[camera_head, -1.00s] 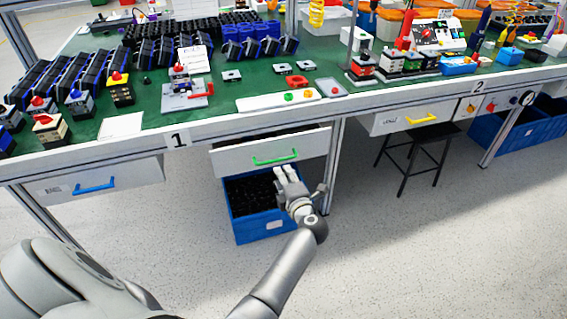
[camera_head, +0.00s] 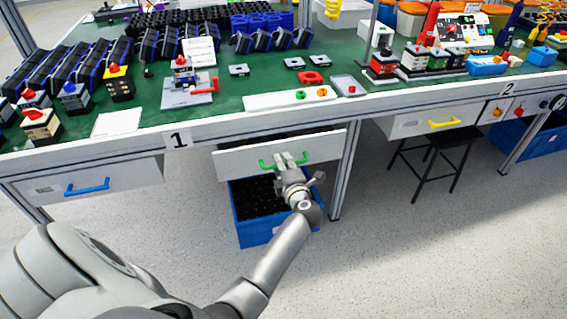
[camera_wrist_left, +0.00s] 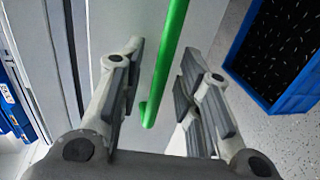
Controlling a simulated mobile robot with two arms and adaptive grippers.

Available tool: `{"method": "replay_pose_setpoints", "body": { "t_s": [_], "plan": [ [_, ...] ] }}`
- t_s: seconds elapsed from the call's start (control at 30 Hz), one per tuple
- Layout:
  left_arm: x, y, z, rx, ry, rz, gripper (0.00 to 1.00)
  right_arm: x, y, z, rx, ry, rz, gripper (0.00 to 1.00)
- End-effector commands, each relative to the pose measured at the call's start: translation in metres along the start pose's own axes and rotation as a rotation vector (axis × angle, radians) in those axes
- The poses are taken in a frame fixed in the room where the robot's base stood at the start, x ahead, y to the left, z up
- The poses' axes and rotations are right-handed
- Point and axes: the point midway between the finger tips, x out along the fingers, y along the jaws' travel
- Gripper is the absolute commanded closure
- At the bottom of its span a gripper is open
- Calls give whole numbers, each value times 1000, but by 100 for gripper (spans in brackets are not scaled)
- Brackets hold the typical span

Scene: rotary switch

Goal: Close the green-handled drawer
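The green-handled drawer (camera_head: 235,160) is pulled out from under the workbench, with a dark gap showing above its white front. Its green handle (camera_head: 268,165) is partly hidden by my left gripper (camera_head: 287,160), which is at the right part of the handle. In the left wrist view, the green handle (camera_wrist_left: 168,60) runs between the two spread fingers of my left gripper (camera_wrist_left: 158,95). The fingers stand apart on either side of the handle, with gaps visible. My right gripper is not in view.
A blue crate (camera_head: 240,235) stands on the floor below the drawer. A drawer with a blue handle (camera_head: 87,187) is at the left, and one with a yellow handle (camera_head: 445,123) at the right. A table leg (camera_head: 345,175) stands just right of the drawer.

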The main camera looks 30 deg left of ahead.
Motion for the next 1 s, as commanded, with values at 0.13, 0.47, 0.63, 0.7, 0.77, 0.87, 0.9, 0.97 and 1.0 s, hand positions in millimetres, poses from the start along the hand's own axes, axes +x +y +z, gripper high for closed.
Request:
{"method": "replay_pose_setpoints", "body": {
  "t_s": [0.13, 0.47, 0.63, 0.7, 0.77, 0.87, 0.9, 0.97, 1.0],
  "plan": [
    [1, 0, -1, 1, 0, 0, 68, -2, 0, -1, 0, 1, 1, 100],
    [1, 0, -1, 0, 0, 0, 85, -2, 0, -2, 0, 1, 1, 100],
    [1, 0, -1, 0, 0, 0, 100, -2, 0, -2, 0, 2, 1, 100],
    [1, 0, -1, 0, 0, 0, 100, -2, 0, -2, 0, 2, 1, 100],
    [1, 0, -1, 0, 0, 0, 100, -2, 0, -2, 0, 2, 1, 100],
    [1, 0, -1, 0, 0, 0, 100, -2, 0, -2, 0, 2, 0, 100],
    [2, 0, -1, 0, 0, 0, 100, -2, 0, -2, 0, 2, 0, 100],
    [7, 1, -1, 1, 2, 0, 100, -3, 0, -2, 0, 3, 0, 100],
    [12, 3, -1, 1, 2, 2, 100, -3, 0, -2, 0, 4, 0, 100]
  ]
}}
